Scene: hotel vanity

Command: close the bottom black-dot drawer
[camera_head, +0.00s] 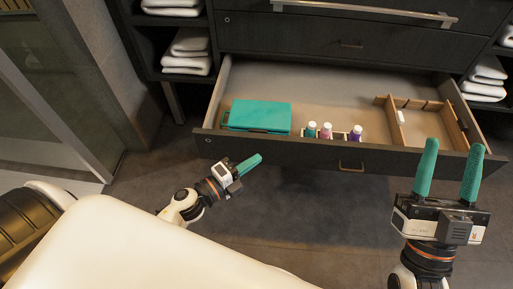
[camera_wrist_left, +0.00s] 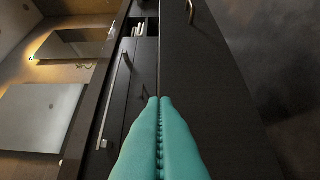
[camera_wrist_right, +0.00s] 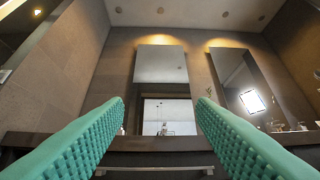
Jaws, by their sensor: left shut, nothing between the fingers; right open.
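The bottom drawer stands pulled out, its dark front (camera_head: 290,155) nearest me, with a small round mark near its left end and a small brass handle (camera_head: 351,167). Its dark front also shows in the left wrist view (camera_wrist_left: 220,90). My left gripper (camera_head: 257,160) is shut and empty, close to the left part of the drawer front; I cannot tell whether it touches. Its teal fingers are pressed together in the left wrist view (camera_wrist_left: 160,102). My right gripper (camera_head: 452,147) is open and empty, near the drawer's right end, fingers pointing up.
Inside the drawer are a teal case (camera_head: 258,115), several small bottles (camera_head: 326,131) and a wooden divider (camera_head: 391,122). A shut drawer (camera_head: 330,40) sits above it. Folded towels (camera_head: 188,50) fill side shelves. A glass panel (camera_head: 40,110) stands at left. Dark floor lies in front.

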